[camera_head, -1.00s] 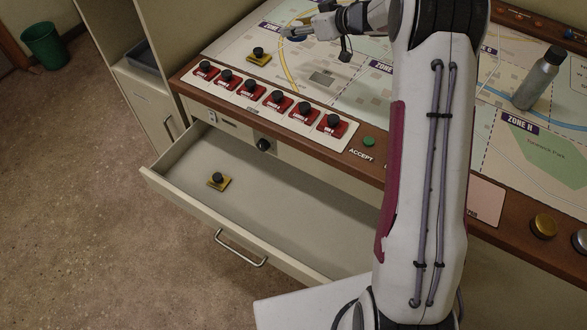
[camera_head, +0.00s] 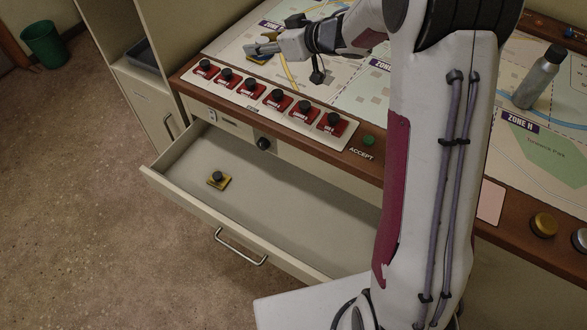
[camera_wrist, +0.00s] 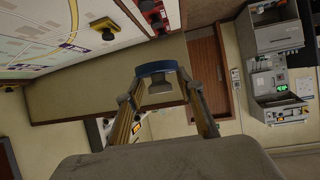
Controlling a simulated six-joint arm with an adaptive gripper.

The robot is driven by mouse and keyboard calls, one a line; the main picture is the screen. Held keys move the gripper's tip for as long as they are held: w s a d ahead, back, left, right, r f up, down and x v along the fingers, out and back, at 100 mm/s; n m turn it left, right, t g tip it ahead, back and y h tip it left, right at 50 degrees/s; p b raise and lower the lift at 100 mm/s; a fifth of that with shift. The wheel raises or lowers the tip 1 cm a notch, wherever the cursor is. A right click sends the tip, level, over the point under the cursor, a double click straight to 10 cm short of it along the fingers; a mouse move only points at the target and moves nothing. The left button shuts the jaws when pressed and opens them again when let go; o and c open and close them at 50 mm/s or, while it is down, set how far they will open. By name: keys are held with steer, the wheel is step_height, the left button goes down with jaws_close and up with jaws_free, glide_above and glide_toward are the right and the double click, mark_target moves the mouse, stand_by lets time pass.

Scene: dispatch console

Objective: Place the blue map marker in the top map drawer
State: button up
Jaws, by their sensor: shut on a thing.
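The blue map marker (camera_wrist: 157,69) shows in the wrist view between my fingertips. My gripper (camera_head: 252,48) is shut on it and holds it over the far left part of the map; it also shows in the wrist view (camera_wrist: 157,88). In the head view the marker is too small and covered to make out clearly. The top map drawer (camera_head: 290,205) is pulled open below the console's front edge. A yellow marker with a black knob (camera_head: 218,179) lies in its left part; the rest of its visible floor is bare.
Another yellow marker (camera_wrist: 103,28) sits on the map, mostly hidden behind my gripper in the head view. Red markers with black knobs (camera_head: 277,98) line the console's front edge above the drawer. A grey bottle (camera_head: 538,80) stands at right.

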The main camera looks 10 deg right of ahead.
steer(key=s+a, duration=0.7)
steer(key=s, duration=0.6)
glide_above(258, 200)
step_height(258, 200, down, 33)
steer(key=shift+n+g, duration=0.3)
steer(key=shift+g, duration=0.1)
stand_by(0.7)
steer(key=shift+f, duration=0.1)
steer(key=shift+f, duration=2.9)
steer(key=shift+f, duration=2.05)
